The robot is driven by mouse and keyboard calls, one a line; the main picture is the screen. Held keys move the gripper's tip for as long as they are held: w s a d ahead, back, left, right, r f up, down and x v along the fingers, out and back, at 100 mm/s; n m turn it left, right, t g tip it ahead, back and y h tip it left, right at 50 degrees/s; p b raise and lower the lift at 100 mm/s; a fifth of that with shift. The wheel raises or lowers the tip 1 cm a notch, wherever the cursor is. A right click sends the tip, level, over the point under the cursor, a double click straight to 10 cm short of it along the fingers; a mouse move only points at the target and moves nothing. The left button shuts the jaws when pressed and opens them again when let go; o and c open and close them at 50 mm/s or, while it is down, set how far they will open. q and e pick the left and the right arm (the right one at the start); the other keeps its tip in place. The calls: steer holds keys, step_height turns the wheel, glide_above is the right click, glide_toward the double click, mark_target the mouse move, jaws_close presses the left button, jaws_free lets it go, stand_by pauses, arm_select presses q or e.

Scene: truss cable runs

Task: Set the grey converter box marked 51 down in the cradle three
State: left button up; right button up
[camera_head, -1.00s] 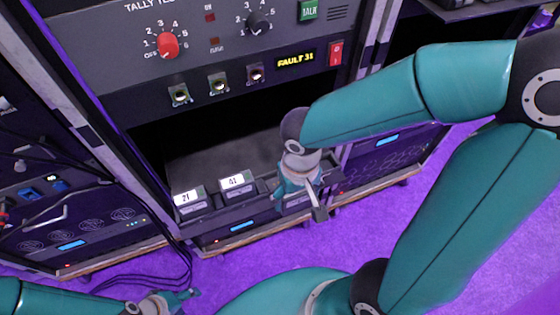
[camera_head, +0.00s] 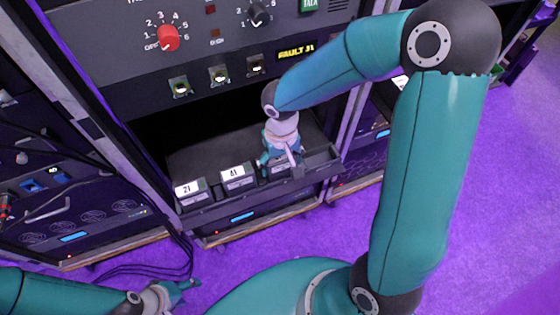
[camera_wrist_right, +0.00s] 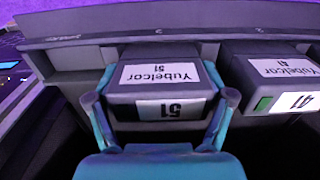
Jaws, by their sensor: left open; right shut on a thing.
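The grey converter box marked 51 (camera_wrist_right: 160,80) is between the two fingers of my right gripper (camera_wrist_right: 162,103) in the right wrist view, its label facing the camera. In the head view my right gripper (camera_head: 280,158) is over the third place of the shelf tray, right of box 41, and mostly hides box 51. The cradle (camera_wrist_right: 82,57) shows as dark grey walls around the box; whether the box rests on its floor is hidden. My left gripper (camera_head: 178,290) is open and empty, low at the left over the floor.
Converter boxes marked 21 (camera_head: 191,193) and 41 (camera_head: 238,178) sit to the left in the same tray; box 41 also shows in the right wrist view (camera_wrist_right: 280,75). The rack panel (camera_head: 215,45) with knobs and switches stands above. Loose cables (camera_head: 150,262) lie on the purple floor.

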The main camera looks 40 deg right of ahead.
steer(key=shift+f, duration=0.15)
steer(key=o, duration=1.3)
steer(key=shift+r, duration=0.25)
step_height(320, 180, up, 12)
steer(key=shift+f+p, duration=0.1)
steer(key=shift+p, duration=0.9)
